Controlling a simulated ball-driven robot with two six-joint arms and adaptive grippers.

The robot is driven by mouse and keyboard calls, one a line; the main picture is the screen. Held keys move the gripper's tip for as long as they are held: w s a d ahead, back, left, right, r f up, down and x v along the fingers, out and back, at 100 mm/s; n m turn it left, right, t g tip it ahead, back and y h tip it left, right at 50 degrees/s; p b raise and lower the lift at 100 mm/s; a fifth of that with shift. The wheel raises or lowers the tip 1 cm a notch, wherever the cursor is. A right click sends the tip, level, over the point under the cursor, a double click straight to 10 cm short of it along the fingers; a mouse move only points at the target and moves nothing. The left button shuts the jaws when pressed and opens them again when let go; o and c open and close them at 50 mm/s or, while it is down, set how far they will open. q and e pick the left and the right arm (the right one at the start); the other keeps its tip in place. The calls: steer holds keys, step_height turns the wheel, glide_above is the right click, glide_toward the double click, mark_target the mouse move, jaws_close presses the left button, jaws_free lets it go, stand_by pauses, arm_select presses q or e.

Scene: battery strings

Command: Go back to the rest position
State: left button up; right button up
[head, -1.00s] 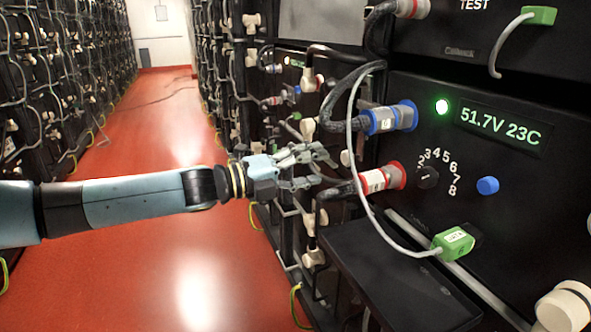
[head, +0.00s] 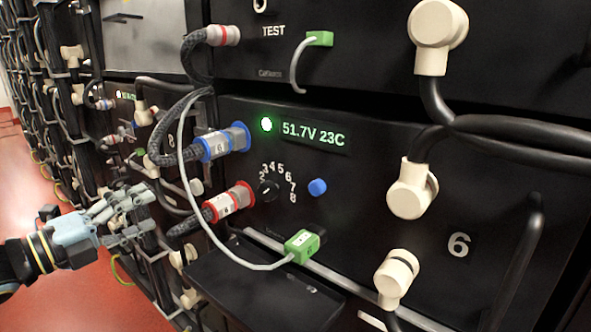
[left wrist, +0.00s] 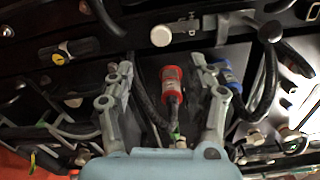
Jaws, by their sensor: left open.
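My left gripper (head: 128,212) is at the left in the head view, in front of the battery rack and apart from the red-banded connector (head: 229,202). It is open and empty. In the left wrist view its two fingers (left wrist: 168,100) stand wide apart. The red connector (left wrist: 172,73) shows between them, farther off, and the blue connector (left wrist: 222,72) shows by the right finger. In the head view the blue connector (head: 222,142) sits above the red one on the unit with the lit display (head: 313,134). My right gripper is not in view.
A black shelf (head: 262,290) juts out below the unit. A green plug (head: 303,246) on a grey cable hangs above it. Thick black cables with cream connectors (head: 411,189) are at the right. The red floor (head: 90,300) is clear at lower left.

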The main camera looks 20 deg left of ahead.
arm_select(q)
steer(key=s+f+n+g+y+p, duration=0.25)
steer(key=s+f+n, duration=0.25)
steer(key=f, duration=0.4)
steer(key=s+a+f+n+g+y+p, duration=0.1)
steer(key=s+f+n+g+y+p, duration=0.2)
steer(key=s+f, duration=0.45)
steer(key=s+f+n+g+y+p, duration=0.15)
steer(key=s+f+n+y, duration=0.35)
steer(key=f, duration=0.6)
steer(key=s+d+f+n+g, duration=0.3)
steer(key=s+f+n, duration=0.1)
steer(key=s, duration=0.6)
steer(key=s+d+f+n+g+h+p, duration=0.1)
steer(key=s+d+f+n+g, duration=0.2)
steer(key=s+f, duration=0.3)
steer(key=s+d+f+n+g+h, duration=0.1)
steer(key=s+d+f+n+g, duration=0.2)
steer(key=s, duration=1.1)
steer(key=shift+d+f+n, duration=0.65)
steer(key=shift+f+n, duration=0.25)
steer(key=shift+f, duration=0.05)
steer(key=shift+h, duration=0.25)
